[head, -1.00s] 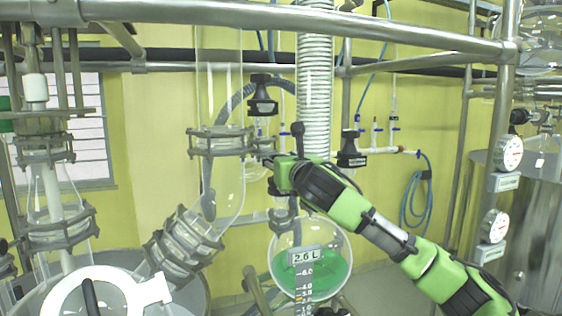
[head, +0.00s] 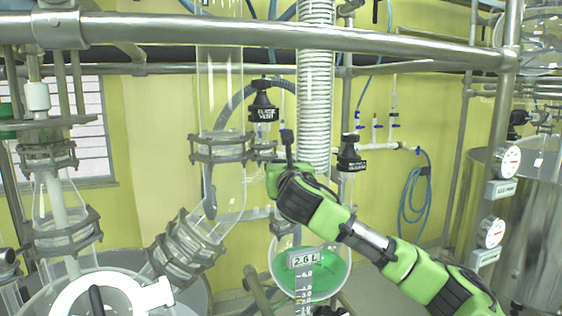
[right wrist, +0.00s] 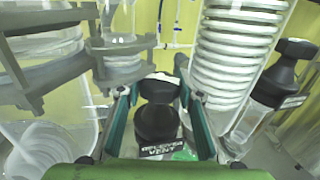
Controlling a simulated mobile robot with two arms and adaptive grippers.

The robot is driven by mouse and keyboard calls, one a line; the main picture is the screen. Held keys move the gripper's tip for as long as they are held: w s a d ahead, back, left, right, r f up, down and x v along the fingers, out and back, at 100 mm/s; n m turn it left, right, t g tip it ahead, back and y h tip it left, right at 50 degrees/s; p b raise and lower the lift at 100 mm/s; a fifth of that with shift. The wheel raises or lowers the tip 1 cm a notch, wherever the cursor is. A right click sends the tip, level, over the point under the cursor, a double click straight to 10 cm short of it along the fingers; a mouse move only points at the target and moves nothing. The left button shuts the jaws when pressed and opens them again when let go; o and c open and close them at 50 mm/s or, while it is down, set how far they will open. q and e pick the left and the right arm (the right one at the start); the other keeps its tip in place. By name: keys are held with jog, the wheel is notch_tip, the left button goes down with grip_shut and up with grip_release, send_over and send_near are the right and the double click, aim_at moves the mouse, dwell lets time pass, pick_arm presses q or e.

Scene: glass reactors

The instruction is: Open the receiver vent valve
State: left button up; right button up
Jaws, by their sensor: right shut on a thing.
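The receiver vent valve is a black knob (right wrist: 157,122) with a label reading RECEIVER VENT in the right wrist view. It sits between the two fingers of my right gripper (right wrist: 158,98), which is shut on it. In the head view my right gripper (head: 278,178) is in front of the glass column joint, above the round receiver flask (head: 335,272) with green liquid, and it hides the knob. The flask's tag (head: 304,259) reads 2.6 L. My left gripper is not in view.
A similar black-capped valve (head: 263,106) stands above left of my gripper, and another (head: 350,156) to its right. A steel rail (head: 250,32) crosses above. Clamped glass joints (head: 222,147) are at left.

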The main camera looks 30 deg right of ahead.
jog(key=shift+o, duration=0.2)
jog(key=shift+s+d+r+n+t+y+p, duration=0.1)
jog(key=shift+d+r+n+t+y+p, duration=0.1)
jog(key=shift+n+t+y+p, duration=0.3)
jog(key=n+y, duration=0.1)
jog(key=y, duration=0.2)
jog(key=shift+f+n, duration=0.25)
jog(key=shift+n, duration=0.15)
jog(key=n+y, duration=0.2)
jog(key=y, duration=0.2)
jog(key=shift+a+n+t, duration=0.1)
jog(key=shift+n+t, duration=0.3)
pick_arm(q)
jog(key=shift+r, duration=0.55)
pick_arm(e)
jog(key=shift+a+n+y, duration=0.1)
jog(key=shift+n+y, duration=0.6)
jog(key=shift+y, duration=0.6)
jog(key=shift+c, duration=0.2)
jog(key=o, duration=0.9)
jog(key=shift+a, duration=0.1)
